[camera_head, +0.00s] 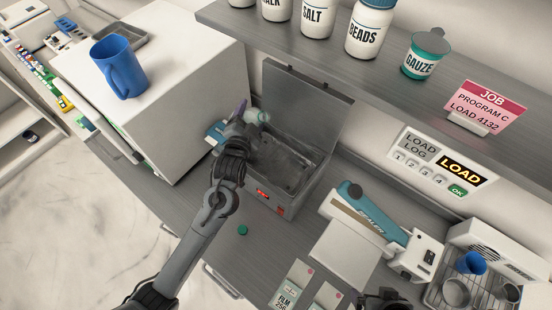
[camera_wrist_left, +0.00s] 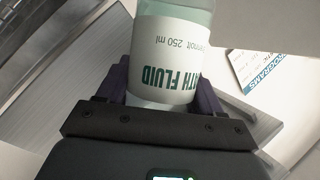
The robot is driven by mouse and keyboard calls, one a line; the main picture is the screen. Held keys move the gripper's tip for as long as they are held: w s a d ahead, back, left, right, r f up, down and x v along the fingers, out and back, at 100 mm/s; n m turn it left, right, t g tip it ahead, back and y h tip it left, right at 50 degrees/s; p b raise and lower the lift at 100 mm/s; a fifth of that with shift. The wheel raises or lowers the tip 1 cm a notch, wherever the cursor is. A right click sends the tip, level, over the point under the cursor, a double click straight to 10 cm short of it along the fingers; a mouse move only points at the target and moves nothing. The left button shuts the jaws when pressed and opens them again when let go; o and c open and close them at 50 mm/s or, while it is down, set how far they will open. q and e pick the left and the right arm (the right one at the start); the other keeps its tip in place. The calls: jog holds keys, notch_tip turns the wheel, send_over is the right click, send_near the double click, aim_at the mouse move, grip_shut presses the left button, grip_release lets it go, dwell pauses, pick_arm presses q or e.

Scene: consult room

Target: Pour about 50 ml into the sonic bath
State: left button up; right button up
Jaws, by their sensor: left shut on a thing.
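The sonic bath (camera_head: 322,185) is a grey metal box with a red display on its front, standing on the counter with its lid (camera_head: 305,102) raised. My left gripper (camera_head: 242,128) is shut on the bath fluid bottle (camera_wrist_left: 170,55), a pale green bottle with a white label marked 250 ml. In the head view the bottle (camera_head: 263,117) shows only in part, tipped over near the bath's left rear side. Its mouth and any stream are hidden or too small to tell. A green cap (camera_head: 242,230) lies on the counter in front of the bath.
A white cabinet with a blue jug (camera_head: 117,66) on top stands left of the bath. A shelf (camera_head: 340,55) with jars overhangs behind. A sealer (camera_head: 372,215) stands to the right. A dark part at the bottom edge may be my right arm. A programs card (camera_wrist_left: 255,68) lies beyond the bottle.

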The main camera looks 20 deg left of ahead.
pick_arm(q)
jog(key=m+b, duration=0.1)
jog(key=b, duration=0.1)
jog(key=m+t+b, duration=0.1)
jog(key=b, duration=0.2)
jog(key=a+f+m+t+b, duration=0.1)
jog(key=m+b, duration=0.1)
jog(key=b, duration=0.1)
jog(key=shift+w+a, duration=0.1)
jog(key=shift+w, duration=0.15)
pick_arm(e)
notch_tip(320, 180, down, 10)
jog(key=shift+d+r, duration=0.15)
jog(key=shift+r, duration=0.1)
pick_arm(q)
jog(key=shift+s+d+r+m+t, duration=0.15)
jog(key=shift+d+r+m+t, duration=0.2)
jog(key=shift+m, duration=0.35)
pick_arm(e)
jog(key=shift+r, duration=0.4)
pick_arm(q)
jog(key=shift+p, duration=0.35)
pick_arm(e)
jog(key=shift+r, duration=0.15)
pick_arm(q)
jog(key=shift+d, duration=0.15)
jog(key=shift+f+m, duration=0.1)
jog(key=shift+m, duration=0.3)
jog(key=shift+m+t, duration=0.35)
jog(key=shift+m, duration=0.15)
